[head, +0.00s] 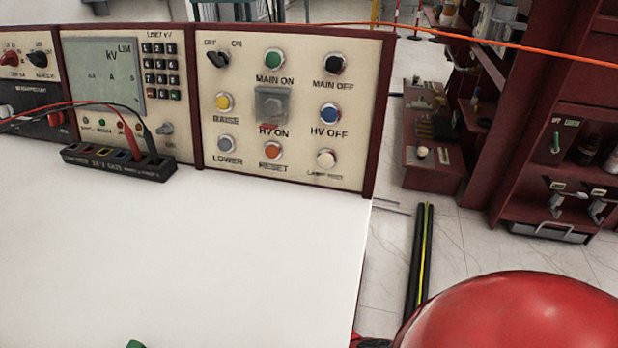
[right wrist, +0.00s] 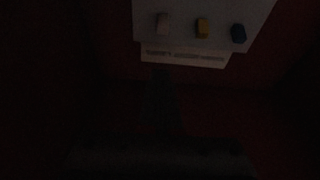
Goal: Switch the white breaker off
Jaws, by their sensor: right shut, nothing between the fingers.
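In the dark right wrist view, a pale panel (right wrist: 185,10) at the top carries three small switches. The white breaker (right wrist: 162,24) is the left one, beside a yellow one (right wrist: 202,28) and a blue one (right wrist: 238,33). The lever position of the white breaker is too dim to tell. My right gripper (right wrist: 160,78) shows as a faint dark shape below the panel, shut and empty. It appears apart from the white breaker, below it in the picture. The head view does not clearly show the white breaker. My left gripper is not in view.
In the head view, a control panel (head: 320,95) with buttons stands behind a white tabletop (head: 200,250). A black socket strip (head: 118,166) with cables lies on it. A large red rounded surface (head: 515,315) fills the lower right. Dark red shelving (head: 510,90) stands at right.

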